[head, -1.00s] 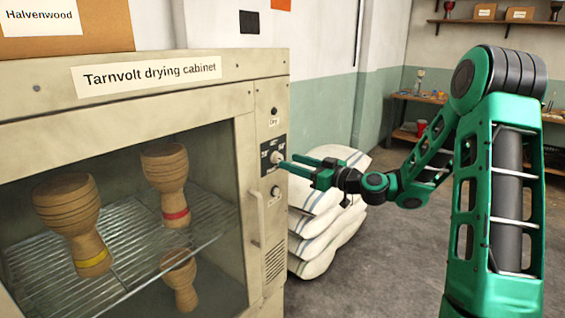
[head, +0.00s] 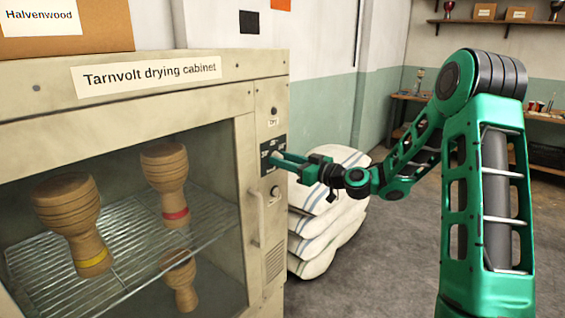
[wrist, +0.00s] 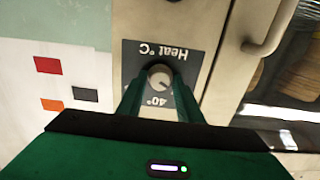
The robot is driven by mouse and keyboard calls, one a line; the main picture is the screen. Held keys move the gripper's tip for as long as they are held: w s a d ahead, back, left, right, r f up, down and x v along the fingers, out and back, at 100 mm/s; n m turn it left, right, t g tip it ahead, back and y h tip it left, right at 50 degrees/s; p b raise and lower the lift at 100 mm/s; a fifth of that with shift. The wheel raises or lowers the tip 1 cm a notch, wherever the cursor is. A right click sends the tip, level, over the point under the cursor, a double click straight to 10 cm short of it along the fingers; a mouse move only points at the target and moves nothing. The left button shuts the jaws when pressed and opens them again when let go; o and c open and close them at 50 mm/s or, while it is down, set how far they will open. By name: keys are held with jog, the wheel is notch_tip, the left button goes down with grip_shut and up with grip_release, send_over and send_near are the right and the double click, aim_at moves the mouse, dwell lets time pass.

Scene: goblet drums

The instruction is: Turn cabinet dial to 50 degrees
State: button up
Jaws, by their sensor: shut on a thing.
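The Tarnvolt drying cabinet (head: 150,109) stands at the left in the head view. Its heat dial is a small round knob on a dark plate on the right-hand panel. In the wrist view the dial (wrist: 160,75) shows between my fingers, on the plate (wrist: 128,60) marked "Heat °C", with a "40°" mark readable near it. The picture there is upside down. My gripper (head: 277,156) reaches the dial from the right; it also shows in the wrist view (wrist: 160,80). Its fingers are shut on the dial and hide part of the plate's scale.
A second knob (head: 275,192) sits below the dial, and a vertical door handle (head: 255,232) is left of it. Stacked white sacks (head: 325,225) stand right of the cabinet, under my forearm. Goblet drums (head: 68,215) are inside. The floor at right is open.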

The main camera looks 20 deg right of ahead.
jog(key=shift+d+m, duration=0.15)
jog(key=shift+m, duration=0.15)
jog(key=m, duration=2.3)
jog(key=shift+w+d+f, duration=0.15)
jog(key=shift+d+f, duration=0.1)
jog(key=shift+f, duration=0.1)
jog(key=shift+m, duration=0.3)
jog(key=shift+a, duration=0.1)
jog(key=o, duration=0.9)
jog(key=shift+c, duration=0.2)
